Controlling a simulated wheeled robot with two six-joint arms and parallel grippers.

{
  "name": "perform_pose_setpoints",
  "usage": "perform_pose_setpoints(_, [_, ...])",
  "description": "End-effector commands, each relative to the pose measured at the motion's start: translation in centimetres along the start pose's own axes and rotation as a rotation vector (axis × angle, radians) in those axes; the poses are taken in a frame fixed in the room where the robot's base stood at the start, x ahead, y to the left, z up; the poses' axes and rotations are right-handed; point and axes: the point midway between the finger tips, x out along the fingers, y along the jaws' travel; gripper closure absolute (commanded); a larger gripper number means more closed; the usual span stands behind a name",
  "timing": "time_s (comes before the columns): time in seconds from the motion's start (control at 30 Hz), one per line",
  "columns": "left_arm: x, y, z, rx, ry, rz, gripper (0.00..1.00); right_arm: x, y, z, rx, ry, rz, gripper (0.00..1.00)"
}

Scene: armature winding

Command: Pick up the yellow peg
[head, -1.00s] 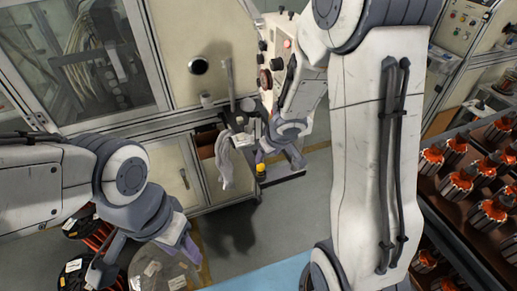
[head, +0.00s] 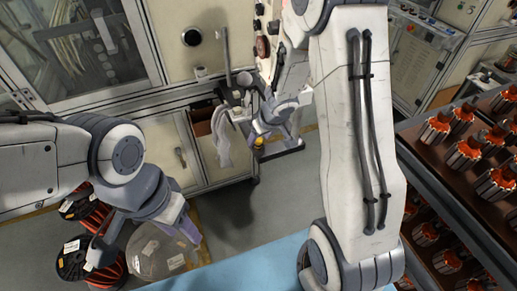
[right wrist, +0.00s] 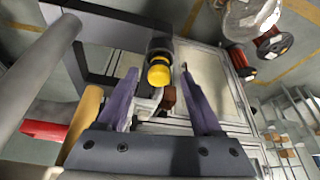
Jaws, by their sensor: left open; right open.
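The yellow peg (head: 258,142) shows small beside the black-edged tray on the machine in the head view, partly covered by my right gripper (head: 263,130). In the right wrist view, the yellow peg (right wrist: 159,74) has a round yellow end and a dark body. It appears between the two purple fingers of my right gripper (right wrist: 159,70), which are apart with gaps on both sides. I cannot tell how far beyond the tips it is.
A grey post (head: 227,68) and a pale cloth or glove (head: 222,138) are close to the peg. A grey bar (right wrist: 45,75) and a red handle (right wrist: 45,130) lie left in the wrist view. Racks of orange-wound armatures (head: 465,150) stand at right.

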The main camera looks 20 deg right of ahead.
Motion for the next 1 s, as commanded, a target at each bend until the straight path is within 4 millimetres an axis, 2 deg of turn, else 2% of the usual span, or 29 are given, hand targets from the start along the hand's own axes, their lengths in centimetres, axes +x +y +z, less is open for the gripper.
perform_pose_setpoints(0.03, [1.1,-0.1,0.1,-0.001,0.000,0.000,0.50,1.2,0.1,0.2,0.000,0.000,0.001,0.33])
perform_pose_setpoints(0.1, [1.3,-0.1,0.1,-0.002,0.000,0.000,0.50,1.7,0.1,0.1,0.001,0.000,0.001,0.33])
perform_pose_setpoints(0.3, [1.0,-0.1,0.1,-0.002,0.000,0.000,0.50,1.5,0.1,0.0,0.001,0.000,0.002,0.33])
perform_pose_setpoints(0.33, [1.0,-0.1,0.1,-0.002,0.000,0.000,0.50,1.5,0.1,0.0,0.001,0.000,0.002,0.37])
perform_pose_setpoints(0.5, [1.0,-0.1,0.1,-0.002,0.000,0.000,0.50,1.5,0.1,0.0,0.001,0.000,0.002,1.00])
perform_pose_setpoints(0.83, [0.9,-0.1,0.1,-0.002,0.000,0.000,0.50,1.4,0.1,0.0,0.001,0.000,0.002,1.00])
perform_pose_setpoints(1.0, [0.1,0.0,0.0,-0.001,0.000,0.000,0.50,0.7,0.0,-0.3,0.001,0.000,0.001,1.00])
